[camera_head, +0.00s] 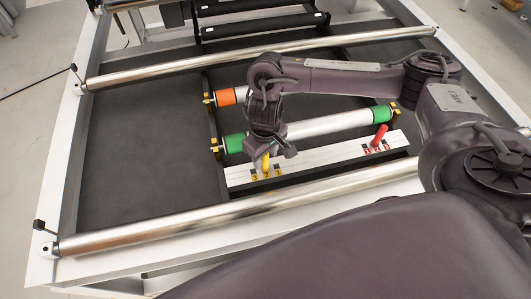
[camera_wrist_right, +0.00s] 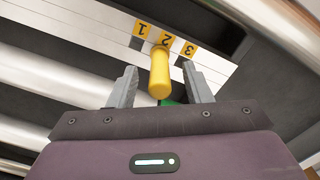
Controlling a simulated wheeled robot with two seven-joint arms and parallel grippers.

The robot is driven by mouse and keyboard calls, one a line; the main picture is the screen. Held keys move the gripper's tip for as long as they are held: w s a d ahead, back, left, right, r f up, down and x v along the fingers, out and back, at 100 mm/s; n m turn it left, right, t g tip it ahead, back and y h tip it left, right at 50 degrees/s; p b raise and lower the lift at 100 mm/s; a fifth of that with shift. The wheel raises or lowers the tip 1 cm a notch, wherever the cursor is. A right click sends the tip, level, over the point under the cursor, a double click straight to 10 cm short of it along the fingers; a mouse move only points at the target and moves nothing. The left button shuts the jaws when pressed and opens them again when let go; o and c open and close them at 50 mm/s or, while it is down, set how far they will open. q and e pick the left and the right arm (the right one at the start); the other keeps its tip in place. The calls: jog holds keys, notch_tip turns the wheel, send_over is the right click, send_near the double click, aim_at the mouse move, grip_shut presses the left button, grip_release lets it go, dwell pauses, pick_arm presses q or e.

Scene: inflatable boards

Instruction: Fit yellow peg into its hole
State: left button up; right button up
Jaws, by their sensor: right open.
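The yellow peg (camera_head: 266,161) stands at the left end of the white board (camera_head: 320,158), by yellow labels numbered 1, 2 and 3. In the right wrist view the yellow peg (camera_wrist_right: 160,74) is by the label 2 (camera_wrist_right: 165,40). My right gripper (camera_head: 270,150) is over it, with its two grey fingers (camera_wrist_right: 160,88) apart on either side of the peg. Gaps show between peg and fingers in the wrist view. The peg's lower end is hidden, so I cannot tell how deep it sits. My left gripper is not in view.
A red peg (camera_head: 380,134) stands tilted at the board's right end by red labels. A roller with green ends (camera_head: 235,144) lies behind the board, and an orange-ended roller (camera_head: 226,97) is farther back. Long metal rollers (camera_head: 200,222) cross in front and behind. The dark panel (camera_head: 140,130) at left is clear.

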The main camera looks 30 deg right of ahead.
notch_tip(320, 180, up, 4)
jog(key=shift+r+p, duration=0.1)
jog(key=shift+p, duration=0.45)
jog(key=shift+s, duration=0.1)
